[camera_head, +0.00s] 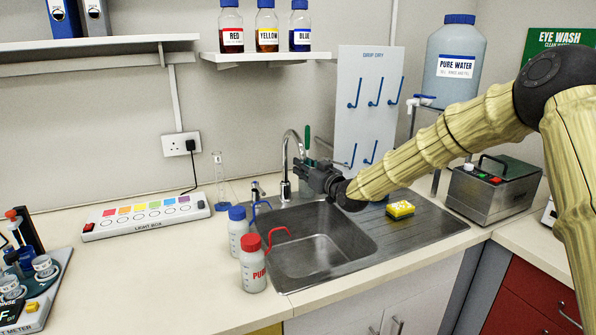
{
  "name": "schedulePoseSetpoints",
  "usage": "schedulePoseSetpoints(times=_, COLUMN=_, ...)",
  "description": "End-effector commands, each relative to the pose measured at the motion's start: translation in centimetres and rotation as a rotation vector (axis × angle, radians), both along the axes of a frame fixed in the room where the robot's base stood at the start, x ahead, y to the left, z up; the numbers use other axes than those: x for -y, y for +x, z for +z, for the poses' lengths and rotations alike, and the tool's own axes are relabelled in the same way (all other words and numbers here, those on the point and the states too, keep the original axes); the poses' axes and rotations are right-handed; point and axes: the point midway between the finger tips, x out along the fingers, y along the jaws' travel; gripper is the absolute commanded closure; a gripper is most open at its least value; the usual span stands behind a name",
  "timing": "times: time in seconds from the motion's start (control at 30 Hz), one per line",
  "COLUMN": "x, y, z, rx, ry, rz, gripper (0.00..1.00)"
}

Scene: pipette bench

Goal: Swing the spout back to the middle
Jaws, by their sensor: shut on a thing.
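The silver gooseneck spout (284,152) rises from the back edge of the steel sink (288,226). Its arch curves over to the right, and its outlet end is close to my gripper. My gripper (301,167) reaches in from the right, above the back of the sink bowl, and is shut on the spout near its downward end. The dark fingers partly hide the outlet, so the exact contact is small and hard to see.
A red-capped bottle (253,265) and a blue-capped bottle (238,230) stand at the sink's left edge. A yellow sponge (400,210) lies on the drainer. A pegboard (366,110) stands behind. A glass cylinder (219,185) stands left of the tap. The sink bowl looks empty.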

Motion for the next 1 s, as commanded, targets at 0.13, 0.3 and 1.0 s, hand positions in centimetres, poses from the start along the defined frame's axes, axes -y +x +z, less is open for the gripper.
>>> schedulePoseSetpoints(times=0.13, x=0.39, y=0.18, z=0.13, rx=0.000, ry=0.004, rz=-0.003, gripper=1.00)
schedulePoseSetpoints(times=0.3, x=0.44, y=0.20, z=0.15, rx=0.000, ry=0.004, rz=-0.003, gripper=1.00)
schedulePoseSetpoints(times=1.0, x=0.49, y=-0.06, z=0.07, rx=-0.001, ry=0.002, rz=-0.001, gripper=0.60)
